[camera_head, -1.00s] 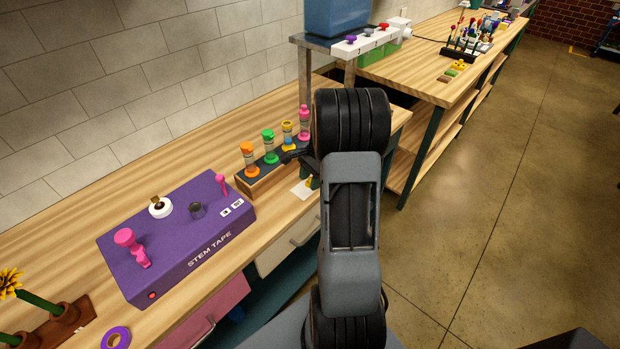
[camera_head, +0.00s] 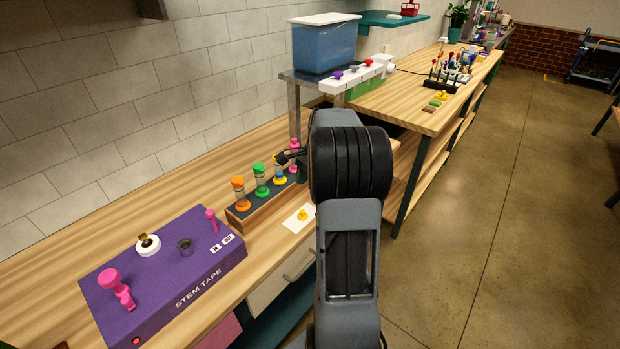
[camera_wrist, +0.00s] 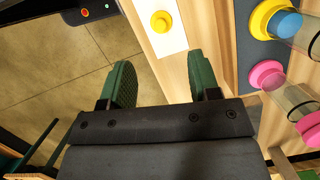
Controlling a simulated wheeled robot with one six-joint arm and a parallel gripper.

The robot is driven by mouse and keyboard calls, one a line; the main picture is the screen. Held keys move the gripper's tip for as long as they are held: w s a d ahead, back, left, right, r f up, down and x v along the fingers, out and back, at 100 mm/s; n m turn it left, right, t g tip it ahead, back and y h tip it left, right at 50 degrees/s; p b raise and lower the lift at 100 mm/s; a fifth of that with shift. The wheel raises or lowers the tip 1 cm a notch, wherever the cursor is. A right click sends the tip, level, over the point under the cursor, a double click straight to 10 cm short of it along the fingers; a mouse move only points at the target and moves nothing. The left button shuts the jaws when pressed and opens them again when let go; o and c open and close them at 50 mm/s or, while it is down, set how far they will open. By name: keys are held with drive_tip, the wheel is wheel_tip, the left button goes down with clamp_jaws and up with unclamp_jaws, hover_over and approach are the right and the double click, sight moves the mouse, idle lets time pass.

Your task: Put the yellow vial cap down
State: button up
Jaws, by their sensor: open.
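The yellow vial cap (camera_head: 303,214) lies on a white card (camera_head: 293,222) at the front edge of the wooden bench. It also shows at the top of the wrist view (camera_wrist: 161,21), apart from my fingers. My gripper (camera_wrist: 160,80) is open and empty, its two green fingers spread. In the head view it is mostly hidden by my arm, near the right end of the vial rack (camera_head: 243,222). The vial with a yellow base (camera_head: 280,180) shows blue contents and no cap in the wrist view (camera_wrist: 286,24).
Orange (camera_head: 238,190), green (camera_head: 260,180) and pink (camera_head: 294,158) vials stand in the rack beside the card. A purple stem tape machine (camera_head: 165,270) stands left. A raised shelf with a blue bin (camera_head: 325,48) stands behind my arm. The bench edge is close to the card.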

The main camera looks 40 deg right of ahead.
drive_tip(key=s+a+r+n+t+h, duration=0.1)
drive_tip(key=a+r+n, duration=0.25)
drive_tip(key=a, duration=0.25)
drive_tip(key=s+a+r+n+h, duration=0.1)
drive_tip(key=s+a+r+n, duration=0.1)
drive_tip(key=a+n, duration=0.3)
drive_tip(key=s+a+f+n+t+h, duration=0.1)
drive_tip(key=s+a+n+t, duration=0.2)
drive_tip(key=s+a+n, duration=0.6)
drive_tip(key=a+n, duration=0.1)
drive_tip(key=a, duration=0.2)
drive_tip(key=shift+a+f, duration=0.3)
drive_tip(key=shift+a, duration=0.05)
